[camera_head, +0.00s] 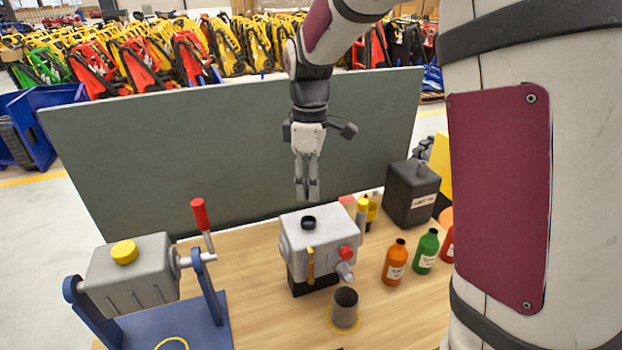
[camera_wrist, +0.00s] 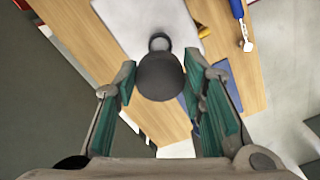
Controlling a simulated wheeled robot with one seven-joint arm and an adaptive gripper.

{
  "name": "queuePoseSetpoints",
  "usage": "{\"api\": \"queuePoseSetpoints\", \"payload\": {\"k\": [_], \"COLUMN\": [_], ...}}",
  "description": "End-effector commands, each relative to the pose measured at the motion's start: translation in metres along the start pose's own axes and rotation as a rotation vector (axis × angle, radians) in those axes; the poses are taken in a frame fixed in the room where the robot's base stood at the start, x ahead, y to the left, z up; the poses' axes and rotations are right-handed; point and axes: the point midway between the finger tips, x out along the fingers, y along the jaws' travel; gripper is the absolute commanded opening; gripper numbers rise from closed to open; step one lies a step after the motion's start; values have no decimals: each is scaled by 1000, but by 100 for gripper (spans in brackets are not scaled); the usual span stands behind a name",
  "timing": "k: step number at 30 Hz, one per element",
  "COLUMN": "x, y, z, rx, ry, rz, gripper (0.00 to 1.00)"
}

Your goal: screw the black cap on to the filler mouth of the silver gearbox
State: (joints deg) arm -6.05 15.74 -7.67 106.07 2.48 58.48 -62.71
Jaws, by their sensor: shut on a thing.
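The silver gearbox (camera_head: 330,240) stands on the wooden table below my gripper (camera_head: 307,194). Its filler mouth (camera_head: 309,223) is a dark ring on the top face, and it also shows in the wrist view (camera_wrist: 159,41) on the pale top. My gripper is shut on the black cap (camera_wrist: 160,77), which sits between the fingertips in the wrist view. In the head view the fingers point down and hide most of the cap. The gripper is above the mouth, with a clear gap between them.
A grey box with a yellow cap (camera_head: 124,252) sits in a blue stand with a red-handled crank (camera_head: 199,214) at left. A dark cup (camera_head: 345,306) stands in front of the gearbox. Orange (camera_head: 395,262) and green (camera_head: 426,251) bottles and a black canister (camera_head: 411,195) stand right. A dark panel (camera_head: 200,150) rises behind.

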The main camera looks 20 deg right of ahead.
Motion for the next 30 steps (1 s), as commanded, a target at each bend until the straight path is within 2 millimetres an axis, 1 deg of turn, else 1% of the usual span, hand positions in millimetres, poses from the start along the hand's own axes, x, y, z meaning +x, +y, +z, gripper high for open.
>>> {"api": "queuePoseSetpoints", "payload": {"k": [2, 5, 21, 30], "x": [0, 5, 50, 58], "y": [0, 1, 1, 0], "z": [2, 2, 1, 1], "rx": [-2, -4, -5, -4], "ry": [0, -1, -1, 0], "rz": [-3, -4, -4, -3], "gripper": [23, 23, 23, 23]}}
